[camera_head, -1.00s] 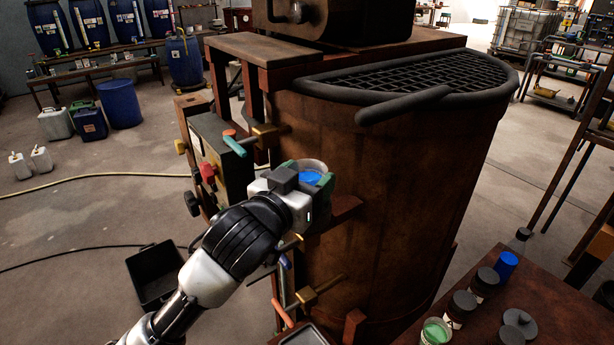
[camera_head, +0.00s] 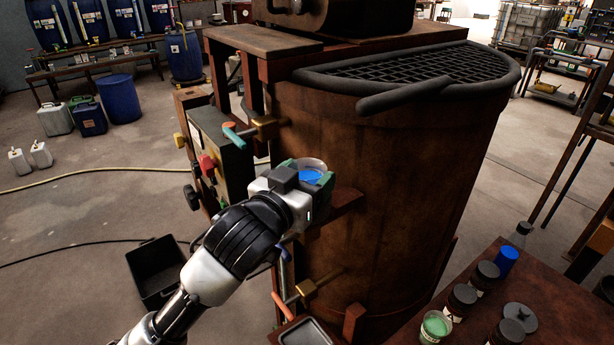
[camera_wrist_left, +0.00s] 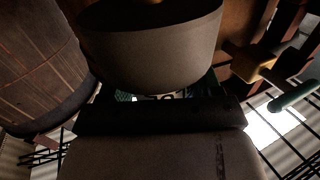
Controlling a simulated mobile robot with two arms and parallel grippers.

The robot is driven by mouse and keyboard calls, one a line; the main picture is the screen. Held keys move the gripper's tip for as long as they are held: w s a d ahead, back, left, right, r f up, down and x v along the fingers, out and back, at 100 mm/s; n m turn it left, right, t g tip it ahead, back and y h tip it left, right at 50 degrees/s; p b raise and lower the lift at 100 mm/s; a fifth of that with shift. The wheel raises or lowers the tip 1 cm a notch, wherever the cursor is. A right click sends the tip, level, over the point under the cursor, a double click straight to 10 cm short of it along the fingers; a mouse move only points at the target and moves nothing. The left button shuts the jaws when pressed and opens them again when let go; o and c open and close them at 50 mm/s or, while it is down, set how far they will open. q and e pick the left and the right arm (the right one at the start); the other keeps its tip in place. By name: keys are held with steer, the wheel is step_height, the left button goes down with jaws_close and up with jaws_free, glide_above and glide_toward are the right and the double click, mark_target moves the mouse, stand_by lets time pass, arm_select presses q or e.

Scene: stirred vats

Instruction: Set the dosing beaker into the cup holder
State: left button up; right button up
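The dosing beaker (camera_head: 313,165) is a clear cup with blue liquid, upright in the head view beside the rusty vat's left side. My left gripper (camera_head: 311,183) is shut on the beaker, with green finger pads on both sides of it. The beaker's dark underside and wall (camera_wrist_left: 150,50) fill the upper middle of the left wrist view. A rusty bracket (camera_head: 343,200) juts from the vat just beyond and right of the gripper. It may be the cup holder, but its shape is partly hidden by the gripper. My right gripper is not in view.
The vat (camera_head: 385,190) stands close on the right, with a control box (camera_head: 222,155) and a teal-handled valve (camera_head: 240,135) left of the gripper. Lower valves (camera_head: 310,288) sit below. A bench (camera_head: 560,310) holds several jars at lower right. A black bin (camera_head: 155,272) lies on the floor.

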arm_select(q)
steer(key=o, duration=0.5)
steer(key=shift+c, duration=0.2)
steer(key=shift+s+a+f, duration=0.1)
steer(key=shift+s+a, duration=0.15)
steer(key=shift+s, duration=0.25)
steer(key=b+v, duration=0.2)
steer(key=v, duration=0.7)
steer(key=shift+s+a+b, duration=0.25)
steer(key=shift+s+b, duration=0.05)
